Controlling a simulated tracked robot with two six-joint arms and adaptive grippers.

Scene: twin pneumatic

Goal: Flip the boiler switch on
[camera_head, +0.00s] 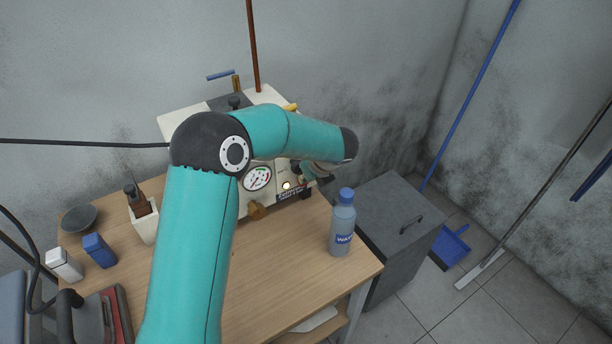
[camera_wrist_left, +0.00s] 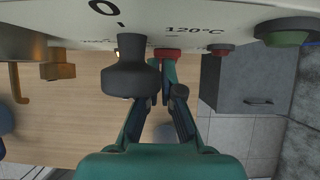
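The boiler machine (camera_head: 180,122) stands at the back of the wooden table, with a round gauge (camera_head: 257,178) and a lit button (camera_head: 286,186) on its front. My left arm crosses in front of it, and my left gripper (camera_head: 322,172) is at the right end of that front, partly hidden by the forearm. In the left wrist view the gripper's fingers (camera_wrist_left: 163,82) converge and look shut, just beside a black knob (camera_wrist_left: 131,72). A red button (camera_wrist_left: 167,54) lies behind the fingertips; contact cannot be told. The switch's position cannot be made out. My right gripper is not in view.
A water bottle (camera_head: 343,225) stands at the table's right side, near the gripper. A grey cabinet (camera_head: 385,215) stands to the right. A cup-like holder (camera_head: 145,222), a bowl (camera_head: 80,219) and small boxes are at the left. The table's front middle is clear.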

